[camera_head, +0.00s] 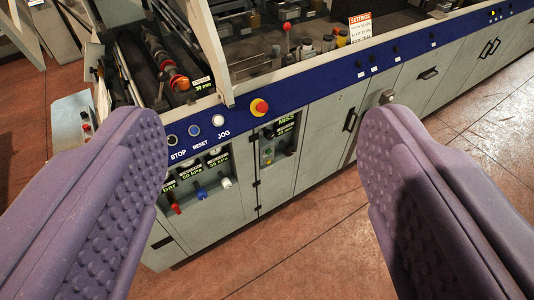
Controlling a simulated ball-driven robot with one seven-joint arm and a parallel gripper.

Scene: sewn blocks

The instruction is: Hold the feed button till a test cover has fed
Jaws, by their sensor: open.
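My gripper (268,142) is open, its two purple, studded fingers wide apart at the left and right, with nothing between them. Beyond them is a grey machine with a blue control band. I cannot read a feed label on any button, and I cannot make out a test cover. The fingers appear apart from the machine.
Below the band are lit gauges with a red (176,208), a blue (202,194) and a white knob (226,183). A red-ball lever (287,28) and an orange-white settings sign (360,27) stand above. The reddish floor (300,245) in front is clear.

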